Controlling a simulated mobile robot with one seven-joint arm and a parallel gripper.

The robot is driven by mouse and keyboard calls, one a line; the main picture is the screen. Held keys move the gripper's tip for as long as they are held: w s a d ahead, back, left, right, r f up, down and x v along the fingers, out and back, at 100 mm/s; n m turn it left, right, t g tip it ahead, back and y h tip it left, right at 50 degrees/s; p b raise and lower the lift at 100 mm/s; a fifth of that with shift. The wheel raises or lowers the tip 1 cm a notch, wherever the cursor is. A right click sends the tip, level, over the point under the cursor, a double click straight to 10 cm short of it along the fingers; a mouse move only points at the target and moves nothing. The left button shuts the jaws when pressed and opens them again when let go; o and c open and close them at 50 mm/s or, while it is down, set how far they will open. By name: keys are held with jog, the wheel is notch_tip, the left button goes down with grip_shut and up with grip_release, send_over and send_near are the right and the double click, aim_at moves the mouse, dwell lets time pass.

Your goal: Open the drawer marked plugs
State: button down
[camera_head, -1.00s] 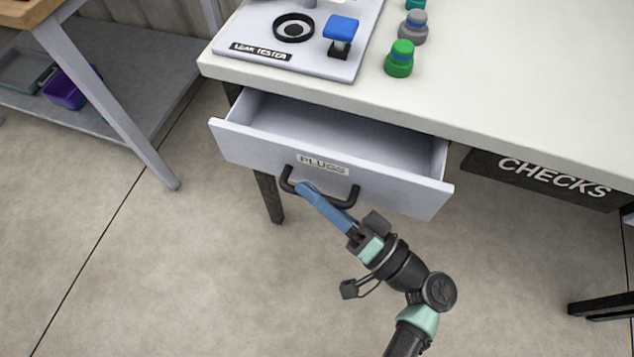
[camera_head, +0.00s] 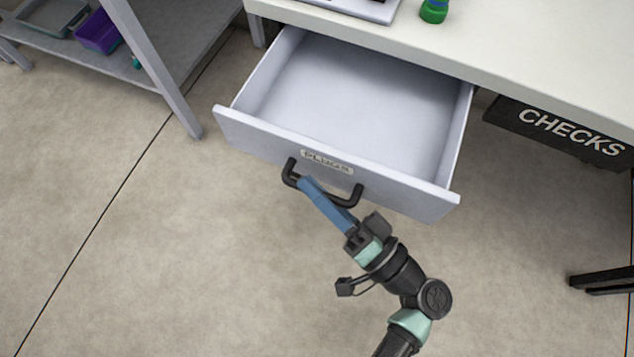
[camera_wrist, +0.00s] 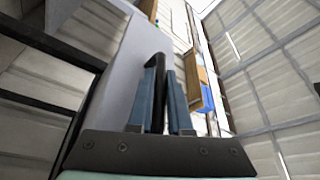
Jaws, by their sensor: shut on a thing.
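The drawer (camera_head: 250,137) marked PLUGS is pulled well out from under the white table, and its visible inside is bare. Its label (camera_head: 327,161) is on the front above a black bar handle (camera_head: 345,203). My gripper (camera_head: 306,184) has its blue fingers shut on the left part of the handle. In the wrist view my gripper (camera_wrist: 160,75) shows the black handle (camera_wrist: 156,61) between its two fingers, with the grey drawer front (camera_wrist: 118,65) beside it.
The white table top (camera_head: 540,60) spans the upper right, with a green-capped bottle (camera_head: 433,12) near its edge. A shelf (camera_head: 170,70) with a purple bin (camera_head: 98,33) stands at left. The floor in front is clear.

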jog(key=c, duration=0.8)
grip_release()
jog(key=shift+c, duration=0.2)
jog(key=shift+d, duration=0.1)
jog(key=v, duration=1.2)
jog(key=shift+s+d+f, duration=0.15)
jog(key=shift+s+d, duration=0.1)
jog(key=shift+d, duration=0.05)
